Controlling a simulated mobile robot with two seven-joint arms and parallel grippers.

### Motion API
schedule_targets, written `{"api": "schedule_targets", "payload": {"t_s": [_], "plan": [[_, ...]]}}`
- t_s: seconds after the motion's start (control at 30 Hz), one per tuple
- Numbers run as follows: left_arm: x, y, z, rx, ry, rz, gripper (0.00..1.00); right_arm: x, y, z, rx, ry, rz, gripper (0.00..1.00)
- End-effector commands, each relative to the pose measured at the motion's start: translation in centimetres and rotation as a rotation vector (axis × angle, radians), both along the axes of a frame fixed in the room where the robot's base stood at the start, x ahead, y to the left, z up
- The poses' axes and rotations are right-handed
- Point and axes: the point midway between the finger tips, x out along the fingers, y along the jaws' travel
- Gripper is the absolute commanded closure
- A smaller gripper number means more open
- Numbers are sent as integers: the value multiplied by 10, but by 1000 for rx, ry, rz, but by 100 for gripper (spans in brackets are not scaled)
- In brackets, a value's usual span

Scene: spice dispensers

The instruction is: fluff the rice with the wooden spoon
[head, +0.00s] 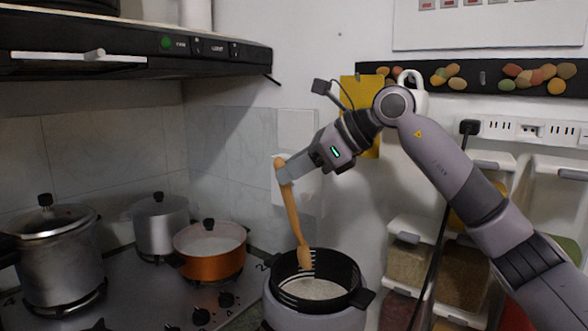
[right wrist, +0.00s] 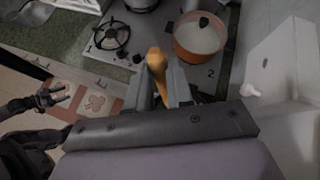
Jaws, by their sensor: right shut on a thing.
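The wooden spoon (head: 293,215) hangs nearly upright, slightly tilted, from my right gripper (head: 284,171), which is shut on its upper end. The spoon's lower end is at the mouth of the black pot (head: 358,275), over the white rice (head: 312,289); I cannot tell whether it touches the rice. The right wrist view shows the top of the spoon (right wrist: 156,62) between the fingers of my right gripper (right wrist: 160,85). My left gripper (right wrist: 56,96) shows small at the left of that view, its fingers apart and empty. It is not in the head view.
An orange pot (head: 212,265) and two metal pots, one large (head: 55,258) and one smaller (head: 160,226), stand on the stove left of the black pot. A range hood (head: 140,55) hangs above. Shelves with containers (head: 455,262) stand at the right, behind my right arm.

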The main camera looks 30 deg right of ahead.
Motion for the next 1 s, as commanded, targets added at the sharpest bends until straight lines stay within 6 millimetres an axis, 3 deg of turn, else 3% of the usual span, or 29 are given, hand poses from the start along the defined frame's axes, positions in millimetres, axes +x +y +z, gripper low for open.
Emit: {"api": "schedule_targets", "payload": {"t_s": [0.6, 1.0], "plan": [[0, 0, 0, 0, 0, 0, 42, 0, 0, 48, 1, -1, 0, 100], [0, 0, 0, 0, 0, 0, 42, 0, 0, 50, 1, -1, 0, 100]]}}
